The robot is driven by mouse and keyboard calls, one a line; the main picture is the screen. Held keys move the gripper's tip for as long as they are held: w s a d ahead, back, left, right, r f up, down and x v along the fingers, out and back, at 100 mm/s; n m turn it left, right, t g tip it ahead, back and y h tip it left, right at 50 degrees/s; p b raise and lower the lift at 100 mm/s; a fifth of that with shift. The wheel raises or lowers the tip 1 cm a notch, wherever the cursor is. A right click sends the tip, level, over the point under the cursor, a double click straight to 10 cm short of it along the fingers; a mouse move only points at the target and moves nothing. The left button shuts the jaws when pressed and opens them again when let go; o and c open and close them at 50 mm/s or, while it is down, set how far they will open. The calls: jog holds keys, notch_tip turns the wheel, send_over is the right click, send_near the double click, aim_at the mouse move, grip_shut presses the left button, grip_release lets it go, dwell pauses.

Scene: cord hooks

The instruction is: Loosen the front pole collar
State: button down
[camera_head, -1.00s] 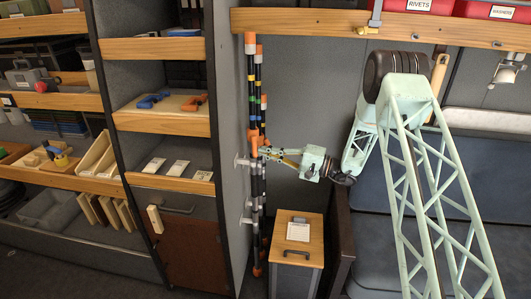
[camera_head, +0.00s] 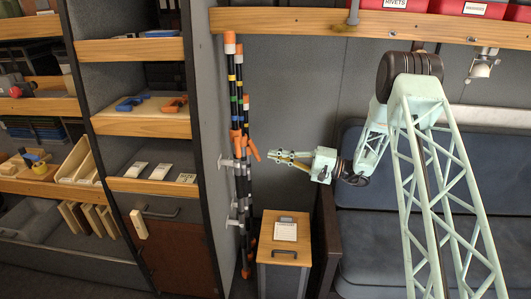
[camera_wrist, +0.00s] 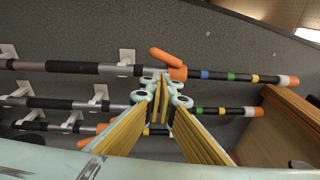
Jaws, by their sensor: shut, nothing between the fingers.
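Several dark telescopic poles with coloured bands stand against the grey wall, left of centre in the head view. The orange collar (camera_head: 235,136) sits partway up them, and an orange lever (camera_head: 251,149) angles out to the right from the group. In the wrist view the upper pole (camera_wrist: 70,67) carries an orange collar (camera_wrist: 177,73) with its lever (camera_wrist: 165,58) swung out from the pole. My gripper (camera_head: 270,155) is shut and empty, right of the poles and apart from them. In the wrist view its fingertips (camera_wrist: 161,88) partly hide the middle pole (camera_wrist: 75,103) and the lower pole.
White wall hooks (camera_wrist: 126,58) hold the poles. A wooden-topped cabinet (camera_head: 285,238) stands below my gripper. A shelf unit (camera_head: 150,124) is to the left, and a wooden shelf (camera_head: 300,21) with red bins runs above. Free room lies between the gripper and the bench.

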jog(key=shift+v, duration=1.15)
jog(key=shift+s, duration=0.1)
jog(key=s+a+r+n+g+h, duration=0.1)
jog(key=s+a+r+g, duration=0.15)
jog(key=s+r, duration=0.45)
jog(key=s+a+r+n+g+h, duration=0.1)
jog(key=s+a+r+g, duration=0.15)
jog(key=s+r, duration=0.45)
jog(key=s+d+r+n+g+h, duration=0.1)
jog(key=s+r+h, duration=0.25)
jog(key=s, duration=0.55)
jog(key=s+r+n+g+h, duration=0.1)
jog(key=s+r+h, duration=0.1)
jog(key=s+r, duration=0.5)
jog(key=s+d+r+t+h, duration=0.1)
jog(key=s+d+t+h, duration=0.1)
jog(key=s+d, duration=0.4)
jog(key=s+d+r+t+h, duration=0.1)
jog(key=s+d+h, duration=0.4)
jog(key=s, duration=1.1)
jog(key=s+d+r+t+h, duration=0.1)
jog(key=s+d+t+h, duration=0.1)
jog(key=s+d, duration=0.7)
jog(key=s+h, duration=0.1)
jog(key=s, duration=0.1)
jog(key=shift+s+t, duration=0.3)
jog(key=shift+t, duration=0.1)
